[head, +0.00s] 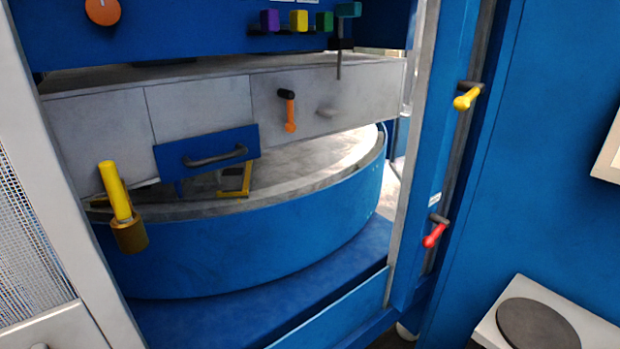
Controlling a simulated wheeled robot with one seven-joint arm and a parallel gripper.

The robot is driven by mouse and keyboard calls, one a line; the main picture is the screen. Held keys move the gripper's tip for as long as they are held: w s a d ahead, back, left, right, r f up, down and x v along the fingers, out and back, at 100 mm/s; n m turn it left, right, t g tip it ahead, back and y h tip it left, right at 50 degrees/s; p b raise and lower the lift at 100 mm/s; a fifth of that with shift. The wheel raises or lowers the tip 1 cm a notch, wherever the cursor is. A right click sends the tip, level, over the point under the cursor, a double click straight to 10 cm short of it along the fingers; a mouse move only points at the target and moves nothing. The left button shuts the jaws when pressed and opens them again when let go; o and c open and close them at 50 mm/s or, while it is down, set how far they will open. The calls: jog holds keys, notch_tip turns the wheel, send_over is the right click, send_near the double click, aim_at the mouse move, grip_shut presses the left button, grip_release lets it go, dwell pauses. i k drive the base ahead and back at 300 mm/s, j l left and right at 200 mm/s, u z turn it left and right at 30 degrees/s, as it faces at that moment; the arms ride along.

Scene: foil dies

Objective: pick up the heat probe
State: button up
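A teal-handled tool with a thin grey rod pointing down (339,62) hangs at the upper middle, at the right end of a row of coloured blocks. It looks most like the heat probe, though I cannot be certain. Its rod hangs in front of the grey panel, and a dark holder surrounds it below the handle. My gripper is not in view.
Coloured blocks (299,20) sit left of the tool. A yellow handle with a brass end (120,205) leans at left. A blue drawer front (207,152), orange lever (290,115), yellow lever (467,98) and red lever (434,235) stick out. A blue round drum (250,245) stands below.

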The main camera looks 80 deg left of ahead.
aim_at(108, 172)
jog(key=u, duration=3.35)
jog(key=i+l+u, duration=0.4)
jog(key=l, duration=0.25)
jog(key=i+l+u, duration=0.2)
jog(key=l, duration=0.15)
jog(key=k, duration=0.1)
